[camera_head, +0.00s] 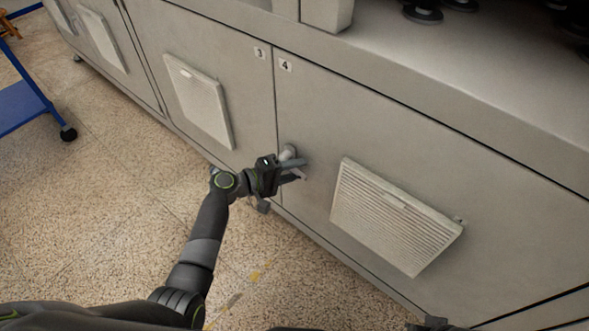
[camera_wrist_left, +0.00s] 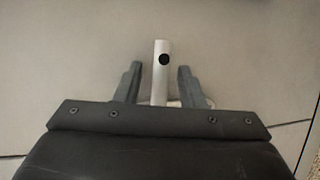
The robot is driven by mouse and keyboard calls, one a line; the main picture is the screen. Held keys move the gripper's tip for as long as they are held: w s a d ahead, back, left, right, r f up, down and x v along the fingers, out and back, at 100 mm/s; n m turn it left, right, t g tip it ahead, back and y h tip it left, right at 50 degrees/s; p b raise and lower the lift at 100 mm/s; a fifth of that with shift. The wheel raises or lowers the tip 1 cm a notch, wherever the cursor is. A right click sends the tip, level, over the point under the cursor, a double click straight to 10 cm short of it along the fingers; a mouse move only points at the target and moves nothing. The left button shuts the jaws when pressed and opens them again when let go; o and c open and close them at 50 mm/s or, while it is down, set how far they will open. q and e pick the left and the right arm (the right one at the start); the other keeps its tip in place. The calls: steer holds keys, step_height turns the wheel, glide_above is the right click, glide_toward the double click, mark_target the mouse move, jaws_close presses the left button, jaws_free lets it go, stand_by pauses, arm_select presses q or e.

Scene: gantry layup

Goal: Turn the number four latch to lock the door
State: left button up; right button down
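The number four door (camera_head: 320,120) is a beige cabinet panel marked with a small "4" label (camera_head: 286,66). Its latch (camera_head: 288,153) is a light metal handle near the door's left edge, partly hidden by my left gripper. In the left wrist view the latch (camera_wrist_left: 160,75) is a pale bar with a dark round spot, standing between the two fingers. My left gripper (camera_head: 297,168) is at the latch; in the left wrist view its fingers (camera_wrist_left: 160,85) are apart, with a gap on each side of the bar.
The number three door (camera_head: 250,110) adjoins on the left, with a vent (camera_head: 200,103). A louvred vent (camera_head: 393,215) is on door four, right of the latch. A blue cart (camera_head: 22,105) stands at the far left. Speckled floor (camera_head: 120,200) lies open before the cabinet.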

arm_select(q)
steer(key=shift+c, duration=0.5)
jaws_close()
